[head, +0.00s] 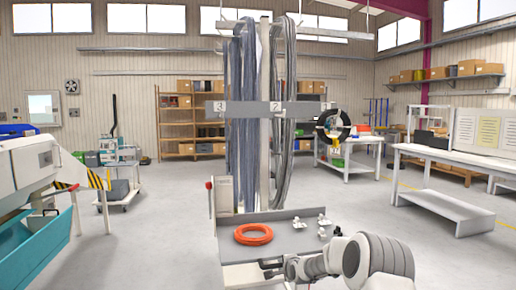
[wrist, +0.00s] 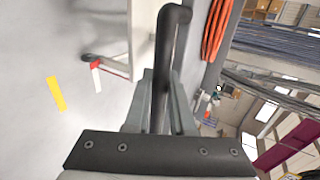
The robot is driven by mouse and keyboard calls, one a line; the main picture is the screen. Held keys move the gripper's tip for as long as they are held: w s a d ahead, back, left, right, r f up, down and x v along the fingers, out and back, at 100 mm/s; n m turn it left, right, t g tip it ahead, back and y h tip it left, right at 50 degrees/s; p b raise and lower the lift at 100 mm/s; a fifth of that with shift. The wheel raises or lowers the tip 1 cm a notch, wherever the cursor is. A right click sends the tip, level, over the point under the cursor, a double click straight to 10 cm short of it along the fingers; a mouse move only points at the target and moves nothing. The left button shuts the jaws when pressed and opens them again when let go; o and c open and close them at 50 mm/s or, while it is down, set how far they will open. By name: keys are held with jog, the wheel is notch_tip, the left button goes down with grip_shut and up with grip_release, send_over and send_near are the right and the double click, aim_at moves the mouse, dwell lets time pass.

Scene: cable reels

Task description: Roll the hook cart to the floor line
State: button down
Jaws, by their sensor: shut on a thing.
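The hook cart (head: 276,108) stands upright in the middle of the head view, with grey-blue and grey cable hanks hanging from its top bars. Its grey tray (head: 290,240) holds an orange cable ring (head: 253,234) and several small white fittings. My gripper (head: 272,268) is at the cart's near side, below the tray. In the wrist view its fingers (wrist: 160,98) are shut on the cart's dark handle bar (wrist: 172,45). A short yellow strip (wrist: 57,93) lies on the floor left of the cart; I cannot tell if it is the floor line.
A white bench (head: 440,158) with a low shelf stands at right, near a yellow floor marking (head: 505,224). A machine with a teal bin (head: 35,250) is at left. A small trolley (head: 120,170) stands behind it. Grey floor lies open on both sides of the cart.

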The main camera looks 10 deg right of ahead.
aim_at(278, 257)
jog(key=shift+w+a+r+b, duration=0.15)
jog(key=shift+w+b, duration=0.3)
jog(key=shift+w, duration=2.25)
jog(key=shift+c, duration=2)
grip_release()
jog(key=shift+s, duration=0.15)
jog(key=p+v, duration=0.1)
jog(key=v, duration=0.7)
